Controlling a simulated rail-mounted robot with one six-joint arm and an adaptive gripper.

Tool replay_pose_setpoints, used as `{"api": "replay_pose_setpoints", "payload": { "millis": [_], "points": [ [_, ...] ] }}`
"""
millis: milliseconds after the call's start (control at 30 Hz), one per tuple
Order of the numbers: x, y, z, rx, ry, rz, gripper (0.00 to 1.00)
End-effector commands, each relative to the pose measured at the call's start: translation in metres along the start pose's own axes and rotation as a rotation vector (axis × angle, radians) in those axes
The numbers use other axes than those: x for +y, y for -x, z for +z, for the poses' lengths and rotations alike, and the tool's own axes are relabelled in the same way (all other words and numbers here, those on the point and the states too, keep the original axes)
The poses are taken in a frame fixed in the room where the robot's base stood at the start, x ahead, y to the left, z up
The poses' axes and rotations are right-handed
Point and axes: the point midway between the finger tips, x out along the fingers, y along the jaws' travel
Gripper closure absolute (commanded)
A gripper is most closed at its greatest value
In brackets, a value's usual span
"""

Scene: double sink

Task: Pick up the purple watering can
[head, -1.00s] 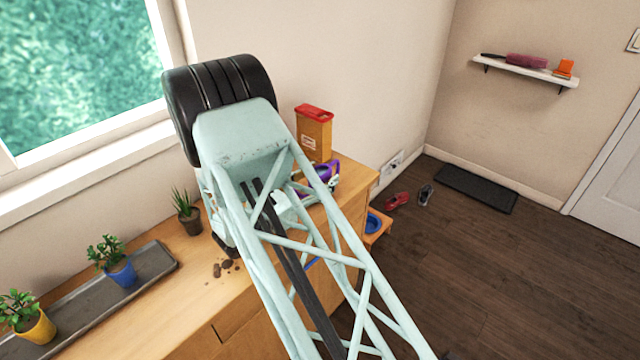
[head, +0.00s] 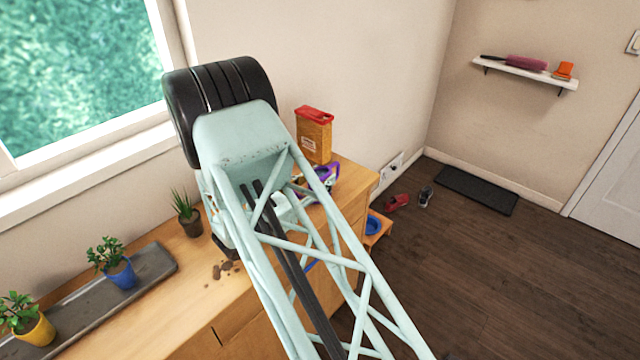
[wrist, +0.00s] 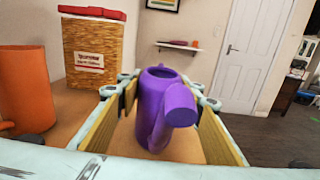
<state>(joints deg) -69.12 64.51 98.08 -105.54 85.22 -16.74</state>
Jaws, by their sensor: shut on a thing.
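The purple watering can (wrist: 165,110) stands upright on the wooden counter between the two padded fingers of my gripper (wrist: 162,88) in the wrist view. Its spout end faces the camera. My gripper is shut on it; the picture does not clearly show the pad contact. In the head view only a bit of the purple can (head: 328,172) shows behind my arm's frame, near the counter's right end, and my arm hides most of my gripper.
A food box with a red lid (head: 314,135) stands behind the can; it also shows in the wrist view (wrist: 95,52). An orange container (wrist: 25,90) is at the left. Potted plants (head: 120,268) and spilled soil (head: 222,269) lie further left.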

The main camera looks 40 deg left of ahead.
Motion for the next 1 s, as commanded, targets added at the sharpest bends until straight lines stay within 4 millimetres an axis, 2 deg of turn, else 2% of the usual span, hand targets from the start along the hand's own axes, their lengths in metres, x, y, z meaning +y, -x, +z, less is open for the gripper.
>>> {"api": "replay_pose_setpoints", "payload": {
  "millis": [233, 300, 367, 700, 1000],
  "points": [
    [0.000, 0.000, 0.003, 0.000, 0.000, 0.000, 0.84],
    [0.000, 0.000, 0.006, 0.000, -0.001, 0.000, 0.89],
    [0.000, 0.000, 0.009, -0.001, -0.001, 0.000, 0.89],
    [0.000, 0.000, 0.040, -0.001, -0.002, 0.000, 0.89],
    [-0.028, 0.043, 0.041, 0.001, 0.002, 0.001, 0.89]
  ]
}}
